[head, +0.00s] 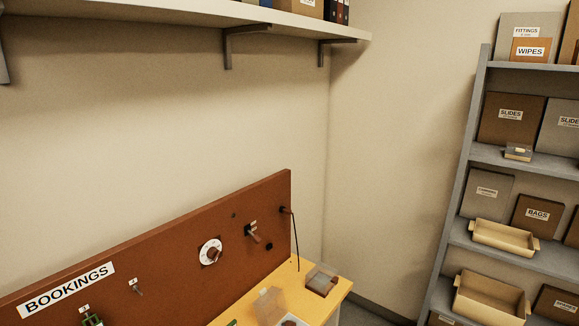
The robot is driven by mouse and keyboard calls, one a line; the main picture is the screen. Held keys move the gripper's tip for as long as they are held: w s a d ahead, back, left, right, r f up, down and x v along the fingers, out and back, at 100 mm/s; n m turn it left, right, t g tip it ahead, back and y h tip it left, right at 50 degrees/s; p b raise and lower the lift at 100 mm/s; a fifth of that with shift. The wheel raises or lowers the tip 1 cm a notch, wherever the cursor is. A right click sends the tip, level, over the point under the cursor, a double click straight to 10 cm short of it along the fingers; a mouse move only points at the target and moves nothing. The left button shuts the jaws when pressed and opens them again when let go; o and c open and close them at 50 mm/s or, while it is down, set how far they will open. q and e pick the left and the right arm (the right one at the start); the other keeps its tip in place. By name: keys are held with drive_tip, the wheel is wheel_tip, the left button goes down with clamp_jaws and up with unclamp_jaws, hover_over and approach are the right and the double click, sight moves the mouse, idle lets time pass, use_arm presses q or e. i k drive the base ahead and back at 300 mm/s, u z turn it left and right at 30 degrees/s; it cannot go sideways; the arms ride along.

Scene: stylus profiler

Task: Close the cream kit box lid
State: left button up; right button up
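I cannot clearly pick out the cream kit box or its lid in the head view. A pale, partly see-through boxy item (269,305) stands on the yellow table (246,303) at the bottom edge. A whitish item (290,321) beside it is cut off by the frame. I cannot tell if either belongs to the kit box. Neither of my grippers is in view.
A small grey-and-brown box (322,280) sits at the table's right end. A brown panel (180,265) with a dial (210,251), knobs and a BOOKINGS label rises behind the table. Right shelves (470,150) hold boxes and two open cream trays (503,237). A wall shelf (180,14) hangs above.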

sight(263, 291)
drive_tip(key=z, duration=1.2)
drive_tip(key=i, duration=2.2)
drive_tip(key=u, duration=3.75)
